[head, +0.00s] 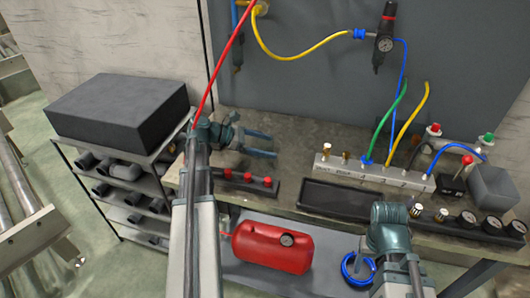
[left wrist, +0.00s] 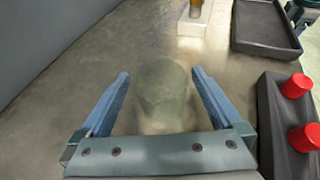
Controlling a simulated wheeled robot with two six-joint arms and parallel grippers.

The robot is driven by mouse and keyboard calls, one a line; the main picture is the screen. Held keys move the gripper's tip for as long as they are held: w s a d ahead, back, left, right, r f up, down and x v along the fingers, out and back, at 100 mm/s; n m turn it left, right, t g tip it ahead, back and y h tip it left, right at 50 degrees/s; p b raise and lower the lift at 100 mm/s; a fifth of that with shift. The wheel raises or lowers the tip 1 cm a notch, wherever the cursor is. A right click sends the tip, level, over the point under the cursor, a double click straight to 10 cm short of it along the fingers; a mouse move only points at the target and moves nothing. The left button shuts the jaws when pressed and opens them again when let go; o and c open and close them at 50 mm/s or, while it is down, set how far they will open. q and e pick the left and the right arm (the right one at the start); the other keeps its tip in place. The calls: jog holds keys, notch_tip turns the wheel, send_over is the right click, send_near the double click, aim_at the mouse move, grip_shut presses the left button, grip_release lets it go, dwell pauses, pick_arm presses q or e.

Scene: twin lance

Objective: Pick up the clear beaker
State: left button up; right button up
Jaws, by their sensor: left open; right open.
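The clear beaker (left wrist: 162,92) stands on the bench top in the left wrist view. It is faint and see-through, and I cannot make it out in the head view.
A labelled manifold (head: 373,174) with hoses stands behind the tray. Gauges (head: 467,219) sit at right. A red tank (head: 271,246) is on the shelf below.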

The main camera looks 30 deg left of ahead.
pick_arm(q)
jog(key=x, duration=0.2)
jog(key=shift+w+d+f+b, duration=0.2)
jog(key=shift+d+f+b, duration=0.05)
jog(key=shift+d+b, duration=0.05)
jog(key=c, duration=1.4)
jog(key=shift+r, duration=0.1)
